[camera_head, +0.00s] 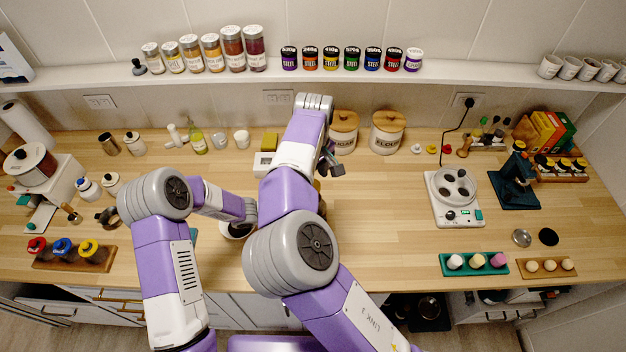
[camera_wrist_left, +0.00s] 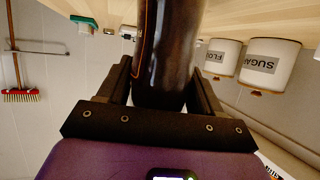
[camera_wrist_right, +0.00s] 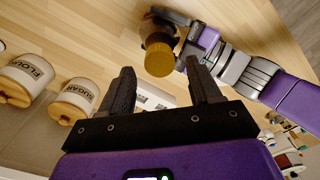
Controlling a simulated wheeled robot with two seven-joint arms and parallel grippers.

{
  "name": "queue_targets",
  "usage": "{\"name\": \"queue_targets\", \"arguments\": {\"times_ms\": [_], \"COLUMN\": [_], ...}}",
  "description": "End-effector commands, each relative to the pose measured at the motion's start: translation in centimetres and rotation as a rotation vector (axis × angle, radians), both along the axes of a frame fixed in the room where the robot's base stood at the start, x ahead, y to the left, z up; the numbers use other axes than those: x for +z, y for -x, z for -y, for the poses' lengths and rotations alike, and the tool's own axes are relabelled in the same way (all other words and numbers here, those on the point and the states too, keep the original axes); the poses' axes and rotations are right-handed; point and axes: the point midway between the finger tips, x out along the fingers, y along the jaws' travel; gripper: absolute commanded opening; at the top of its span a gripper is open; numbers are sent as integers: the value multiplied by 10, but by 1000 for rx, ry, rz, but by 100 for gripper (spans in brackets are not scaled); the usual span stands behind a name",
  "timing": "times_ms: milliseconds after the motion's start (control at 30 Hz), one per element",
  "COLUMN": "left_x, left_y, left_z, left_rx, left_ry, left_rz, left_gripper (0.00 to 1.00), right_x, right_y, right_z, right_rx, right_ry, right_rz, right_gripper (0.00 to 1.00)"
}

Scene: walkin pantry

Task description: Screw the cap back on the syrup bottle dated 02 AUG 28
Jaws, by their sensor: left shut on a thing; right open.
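In the left wrist view my left gripper (camera_wrist_left: 162,82) is shut on a dark brown bottle (camera_wrist_left: 165,45), which runs out of the top of the picture. In the right wrist view my right gripper (camera_wrist_right: 161,84) is open and empty. A round golden-yellow cap (camera_wrist_right: 160,60) shows just beyond and between its fingertips, at the near end of the dark bottle (camera_wrist_right: 154,32). I cannot tell whether the cap is seated tight. No date is readable on the bottle. In the head view my right arm hides most of the held bottle.
Sugar (camera_head: 343,131) and flour (camera_head: 388,132) canisters stand at the back of the counter. A rack of jars with coloured lids (camera_head: 74,252) is at the front left. A white appliance (camera_head: 453,196) is on the right. The counter between (camera_head: 385,215) is clear.

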Motion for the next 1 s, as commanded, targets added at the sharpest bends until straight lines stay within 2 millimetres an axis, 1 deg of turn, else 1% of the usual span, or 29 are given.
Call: {"name": "queue_targets", "arguments": {"times_ms": [33, 100, 200, 433, 467, 600, 767, 900, 1000], "left_x": [-2, -2, -2, -2, -2, -2, -2, -2, -2], "left_y": [0, 0, 0, 0, 0, 0, 0, 0, 0], "left_z": [-1, -1, -1, -1, -1, -1, -1, -1, -1], "left_rx": [0, 0, 0, 0, 0, 0, 0, 0, 0], "left_ry": [-4, -4, -4, -4, -4, -4, -4, -4, -4], "left_rz": [-1, -1, -1, -1, -1, -1, -1, -1, -1], "left_gripper": [0, 0, 0, 0, 0, 0, 0, 0, 0], "right_x": [8, 15, 20, 21, 21, 19, 14, 13, 15], "right_y": [0, 0, 0, 0, 0, 3, 17, 35, 46], "right_z": [0, 0, 0, 0, 0, -1, -9, -16, -18], "right_rx": [1, 1, 0, -1, -1, 8, 54, 135, 206], "right_ry": [-4, -2, -1, 1, 1, -3, -17, -24, -26], "right_rz": [1, -1, -1, -1, -1, -23, -128, -253, -324], "right_gripper": [63, 63, 63, 63, 60, 59, 59, 59, 59]}}
